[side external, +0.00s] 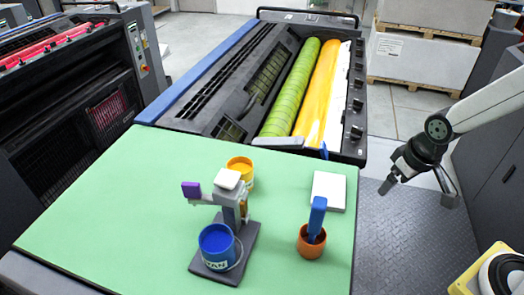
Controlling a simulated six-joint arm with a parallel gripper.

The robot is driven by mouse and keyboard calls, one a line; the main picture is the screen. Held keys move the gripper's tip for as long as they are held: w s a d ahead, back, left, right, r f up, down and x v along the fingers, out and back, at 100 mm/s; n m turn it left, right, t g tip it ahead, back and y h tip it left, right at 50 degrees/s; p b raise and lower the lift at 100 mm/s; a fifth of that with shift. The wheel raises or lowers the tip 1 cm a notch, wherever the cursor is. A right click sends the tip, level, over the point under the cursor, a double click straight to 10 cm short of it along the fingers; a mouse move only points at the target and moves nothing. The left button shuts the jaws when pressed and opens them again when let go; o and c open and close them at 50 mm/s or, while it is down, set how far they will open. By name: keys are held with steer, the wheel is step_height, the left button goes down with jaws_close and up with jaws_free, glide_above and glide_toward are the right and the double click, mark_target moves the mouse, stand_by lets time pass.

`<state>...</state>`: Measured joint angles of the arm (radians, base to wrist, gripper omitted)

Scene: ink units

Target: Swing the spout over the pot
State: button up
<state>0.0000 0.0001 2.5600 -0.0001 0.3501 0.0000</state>
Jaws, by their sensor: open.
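A grey dispenser stand (233,212) stands on the green table, on a dark flat base (241,257). Its spout arm (213,194) points left in the side view, with a purple block (191,190) at its outer end. A blue pot (219,258) with a partly readable cyan label sits at the front of the base, holding blue ink. The spout arm lies behind the pot in the picture; I cannot tell its exact overlap from above. My gripper (418,191) is open and empty, far to the right, off the table edge, touching nothing.
A yellow pot (247,184) stands just behind the stand. An orange-brown cup (311,247) with a blue-handled tool (317,217) and a white block (329,190) are to the right. The green table (110,215) is clear on the left. The press with rollers (290,95) is behind.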

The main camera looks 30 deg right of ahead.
steer(key=shift+w+a+r, duration=0.1)
steer(key=c, duration=0.6)
steer(key=shift+o, duration=0.2)
steer(key=w+a+r+n, duration=0.1)
steer(key=w+a, duration=0.1)
steer(key=w, duration=0.1)
steer(key=w+a+r+n, duration=0.1)
steer(key=w+a+r, duration=0.1)
steer(key=w+a, duration=0.1)
steer(key=w+a+r+n, duration=0.1)
steer(key=w+a, duration=0.2)
steer(key=shift+w+a+r+g, duration=0.1)
steer(key=shift+r+g, duration=0.15)
steer(key=shift+g, duration=0.05)
steer(key=w+a+r+n, duration=0.3)
steer(key=w+a+r, duration=0.1)
steer(key=a, duration=0.5)
step_height(320, 180, up, 9)
steer(key=n+g, duration=0.2)
steer(key=n, duration=0.4)
glide_above(190, 184)
steer(key=shift+f, duration=0.1)
